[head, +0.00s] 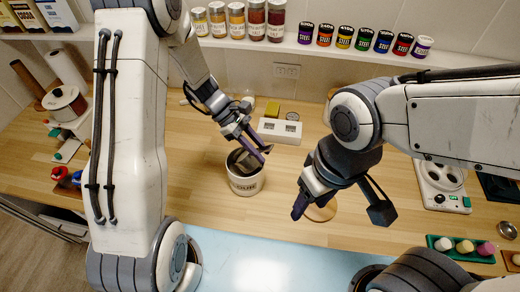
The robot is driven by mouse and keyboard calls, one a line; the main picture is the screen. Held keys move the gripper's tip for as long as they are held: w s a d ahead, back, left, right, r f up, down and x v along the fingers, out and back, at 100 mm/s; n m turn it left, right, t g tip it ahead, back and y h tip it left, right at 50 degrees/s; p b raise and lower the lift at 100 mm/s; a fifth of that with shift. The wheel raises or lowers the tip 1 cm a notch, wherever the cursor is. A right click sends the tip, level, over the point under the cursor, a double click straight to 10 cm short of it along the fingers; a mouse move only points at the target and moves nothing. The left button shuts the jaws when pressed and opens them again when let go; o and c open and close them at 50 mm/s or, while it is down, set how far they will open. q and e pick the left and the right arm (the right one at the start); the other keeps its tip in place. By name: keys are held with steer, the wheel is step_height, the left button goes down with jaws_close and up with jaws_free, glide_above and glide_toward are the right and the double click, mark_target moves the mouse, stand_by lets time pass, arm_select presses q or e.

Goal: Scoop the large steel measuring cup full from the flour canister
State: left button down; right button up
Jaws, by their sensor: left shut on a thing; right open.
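The flour canister (245,186), a white pot with dark lettering, stands upright and open on the wooden counter. My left gripper (259,152) is over its mouth, with its fingers shut on the steel measuring cup (244,161). The cup shows as a dark grey shape at the canister's mouth, partly hidden by the fingers. I cannot tell how much flour is in the cup or the canister. My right gripper (340,211) is open and empty, to the right of the canister, above a round wooden disc (320,212) that may be a lid.
A white box with two dark windows (280,131) stands behind the canister. A white appliance (441,184) and a green tray (460,249) of small jars are at the right. Spice jars (256,20) line the shelf above.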

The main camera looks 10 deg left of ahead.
arm_select(q)
steer(key=shift+r, duration=0.1)
steer(key=shift+d+r+y+p, duration=0.2)
steer(key=shift+y+p, duration=0.2)
steer(key=shift+p, duration=0.15)
steer(key=shift+s+d+r+t+y+p, duration=0.15)
steer(key=shift+d+t+y+p, duration=0.2)
steer(key=shift+y+p, duration=0.6)
steer(key=shift+p, duration=0.55)
steer(key=shift+s+d+r+t+y+p, duration=0.1)
steer(key=shift+d+t+y+p, duration=0.15)
steer(key=shift+y+p, duration=0.65)
steer(key=shift+s+d+t+y+p, duration=0.1)
steer(key=shift+d+t+y+p, duration=0.2)
steer(key=shift+p, duration=1.05)
steer(key=shift+a, duration=0.1)
steer(key=shift+y, duration=0.25)
